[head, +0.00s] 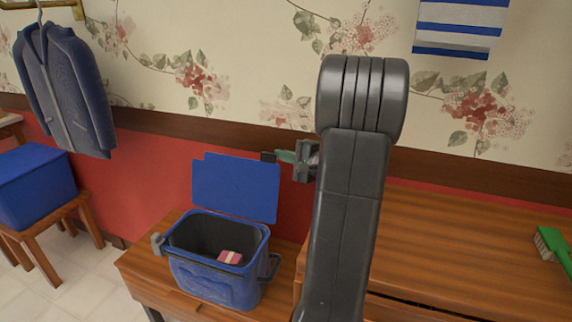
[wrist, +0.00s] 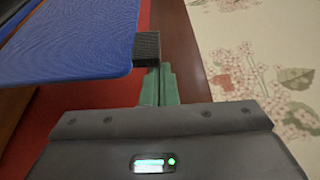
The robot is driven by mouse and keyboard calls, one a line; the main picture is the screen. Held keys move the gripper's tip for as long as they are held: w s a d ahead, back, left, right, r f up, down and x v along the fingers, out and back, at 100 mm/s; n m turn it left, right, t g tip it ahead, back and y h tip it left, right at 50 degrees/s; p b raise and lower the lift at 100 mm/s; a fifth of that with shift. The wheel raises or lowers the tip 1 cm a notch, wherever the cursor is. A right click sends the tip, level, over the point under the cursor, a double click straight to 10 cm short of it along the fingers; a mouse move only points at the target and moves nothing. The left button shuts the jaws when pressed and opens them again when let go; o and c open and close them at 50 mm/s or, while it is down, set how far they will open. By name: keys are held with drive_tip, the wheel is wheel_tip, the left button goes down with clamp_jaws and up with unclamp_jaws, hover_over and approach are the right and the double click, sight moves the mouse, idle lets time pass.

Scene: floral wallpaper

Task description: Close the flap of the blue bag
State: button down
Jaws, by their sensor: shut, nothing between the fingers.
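The blue bag (head: 215,279) stands on a low wooden bench in the head view. Its flap (head: 236,187) is raised upright at the back, so the mouth is open. A small pink and white item (head: 230,257) lies inside. My gripper (head: 270,157) is shut and empty, beside the flap's upper right corner. In the wrist view the flap (wrist: 75,42) fills the upper left, and my gripper's dark fingertip pad (wrist: 147,46) is at its edge. I cannot tell whether they touch.
A blue box (head: 35,188) sits on a wooden stool at the left. A dark blue jacket (head: 65,90) hangs on the wall. A wooden cabinet top (head: 470,240) with a green brush (head: 553,246) is at the right. The wall is close behind the flap.

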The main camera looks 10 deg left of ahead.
drive_tip(key=shift+n, duration=0.5)
drive_tip(key=s+b, duration=0.1)
drive_tip(key=s, duration=0.1)
drive_tip(key=s+b, duration=0.1)
drive_tip(key=s, duration=0.1)
drive_tip(key=s+a+r+b, duration=0.1)
drive_tip(key=s, duration=0.1)
drive_tip(key=shift+r, duration=0.1)
drive_tip(key=shift+s+a+r+b, duration=0.15)
drive_tip(key=shift+s+b, duration=0.35)
drive_tip(key=shift+s, duration=0.5)
drive_tip(key=p+v, duration=0.1)
drive_tip(key=v, duration=0.6)
drive_tip(key=shift+s+d, duration=0.15)
drive_tip(key=shift+d, duration=0.05)
drive_tip(key=shift+a, duration=0.1)
drive_tip(key=x, duration=0.7)
drive_tip(key=shift+w+b, duration=0.35)
drive_tip(key=shift+w, duration=0.15)
